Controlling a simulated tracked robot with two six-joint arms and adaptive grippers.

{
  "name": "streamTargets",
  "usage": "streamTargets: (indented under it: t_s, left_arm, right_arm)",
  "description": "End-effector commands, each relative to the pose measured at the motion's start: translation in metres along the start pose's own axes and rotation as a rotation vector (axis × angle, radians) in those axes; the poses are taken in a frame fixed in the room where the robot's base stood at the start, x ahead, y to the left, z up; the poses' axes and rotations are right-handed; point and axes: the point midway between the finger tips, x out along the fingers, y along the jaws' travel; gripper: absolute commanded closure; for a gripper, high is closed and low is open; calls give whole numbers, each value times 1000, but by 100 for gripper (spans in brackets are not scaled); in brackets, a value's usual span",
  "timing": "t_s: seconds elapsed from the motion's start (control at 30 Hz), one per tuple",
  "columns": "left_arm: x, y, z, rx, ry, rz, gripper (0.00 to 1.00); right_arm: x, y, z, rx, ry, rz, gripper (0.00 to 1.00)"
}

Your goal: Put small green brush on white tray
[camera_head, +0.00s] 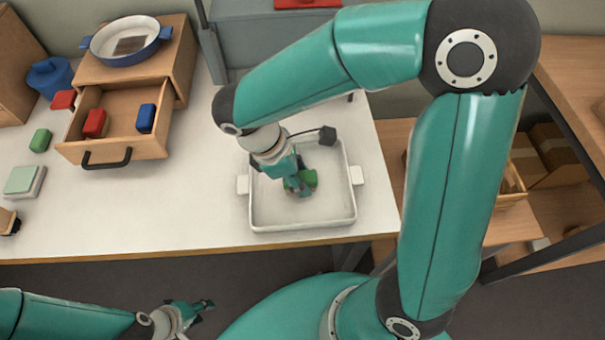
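The white tray (263,214) is a shallow, rounded rectangle with side handles near the front right of the table. My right gripper (299,187) reaches down into it from above. It appears shut on a small green brush (309,177), which shows on both sides of the fingers. The brush is inside the tray's outline, low over its floor; I cannot tell whether it touches. Its bristles are not clear. My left gripper (203,307) is empty, in front of the table's edge at the bottom; its finger opening is too small to judge.
An open wooden drawer (140,148) holds red and blue blocks. A blue-rimmed pan (101,44) sits on its cabinet. A green block (40,140) and a pale green pad (24,181) lie at left. The table between drawer and tray is clear.

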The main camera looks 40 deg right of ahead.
Motion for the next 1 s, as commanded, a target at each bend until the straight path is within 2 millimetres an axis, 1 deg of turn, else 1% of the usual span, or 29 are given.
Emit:
streamTargets:
  t_s: [0.03,0.1,0.37,0.53,0.67,1.0]
  left_arm:
    - [0,0,0,0,0,0,63]
    - [0,0,0,0,0,0,63]
    - [0,0,0,0,0,0,63]
    - [-3,1,0,0,0,0,63]
    - [-6,2,0,0,0,0,63]
    - [-17,6,0,0,0,0,63]
  right_arm:
    - [0,0,0,0,0,0,51]
    - [0,0,0,0,0,0,41]
    - [-1,0,0,-1,0,0,41]
    - [-9,0,1,-1,0,2,41]
    - [-27,0,1,-1,2,3,41]
    - [-95,0,0,-2,2,3,41]
